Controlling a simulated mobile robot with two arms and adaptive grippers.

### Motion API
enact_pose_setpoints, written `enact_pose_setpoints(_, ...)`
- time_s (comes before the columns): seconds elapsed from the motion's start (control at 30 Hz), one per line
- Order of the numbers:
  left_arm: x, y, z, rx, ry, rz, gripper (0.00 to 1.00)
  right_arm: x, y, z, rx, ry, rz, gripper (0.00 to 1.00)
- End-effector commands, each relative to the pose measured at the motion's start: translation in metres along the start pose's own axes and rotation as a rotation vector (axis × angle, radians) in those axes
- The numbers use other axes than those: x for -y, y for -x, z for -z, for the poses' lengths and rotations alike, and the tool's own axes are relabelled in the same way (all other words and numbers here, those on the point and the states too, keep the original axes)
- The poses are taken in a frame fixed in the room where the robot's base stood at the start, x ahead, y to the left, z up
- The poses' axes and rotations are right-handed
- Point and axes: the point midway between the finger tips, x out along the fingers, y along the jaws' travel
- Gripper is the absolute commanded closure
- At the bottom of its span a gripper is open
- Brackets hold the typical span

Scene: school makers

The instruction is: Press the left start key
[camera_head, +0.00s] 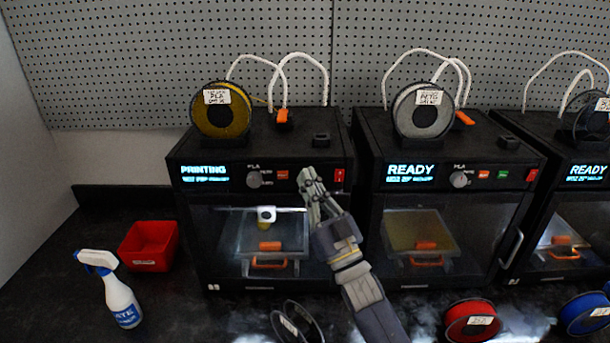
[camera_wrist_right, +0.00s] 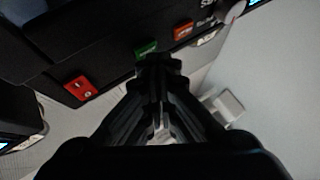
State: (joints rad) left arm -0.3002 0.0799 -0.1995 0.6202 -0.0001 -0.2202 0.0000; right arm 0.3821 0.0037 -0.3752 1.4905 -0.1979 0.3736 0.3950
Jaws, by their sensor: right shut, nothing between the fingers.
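The left printer (camera_head: 190,225) has a front panel with a lit display (camera_head: 205,170) reading "PRINTING", a grey knob (camera_head: 254,180) and an orange key (camera_head: 282,174). My right gripper (camera_head: 308,180) is shut and empty, its fingertips at this panel between the orange key and the red switch (camera_head: 339,175). It hides the green key in the head view. In the right wrist view the green key (camera_wrist_right: 146,47) shows just beyond the fingertips (camera_wrist_right: 159,62); I cannot tell whether they touch it. My left gripper is not in view.
A middle printer (camera_head: 370,240) and a right printer (camera_head: 590,190) both display "READY". A red bin (camera_head: 150,246) and a spray bottle (camera_head: 120,300) stand at the left.

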Motion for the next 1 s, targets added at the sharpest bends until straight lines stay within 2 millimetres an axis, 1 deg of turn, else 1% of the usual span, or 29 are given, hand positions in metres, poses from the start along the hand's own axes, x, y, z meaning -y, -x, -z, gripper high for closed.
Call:
enact_pose_setpoints(0.1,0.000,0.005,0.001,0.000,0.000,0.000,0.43,0.003,0.004,0.004,0.001,-0.001,0.000,1.00)
enact_pose_setpoints(0.47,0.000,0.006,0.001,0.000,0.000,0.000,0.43,0.005,0.006,0.005,0.000,-0.001,0.000,1.00)
enact_pose_setpoints(0.7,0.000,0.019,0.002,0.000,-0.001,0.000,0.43,0.016,0.021,0.018,0.000,-0.001,0.000,1.00)
enact_pose_setpoints(1.0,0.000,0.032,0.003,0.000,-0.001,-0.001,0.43,0.031,0.041,0.032,0.001,-0.001,0.001,1.00)
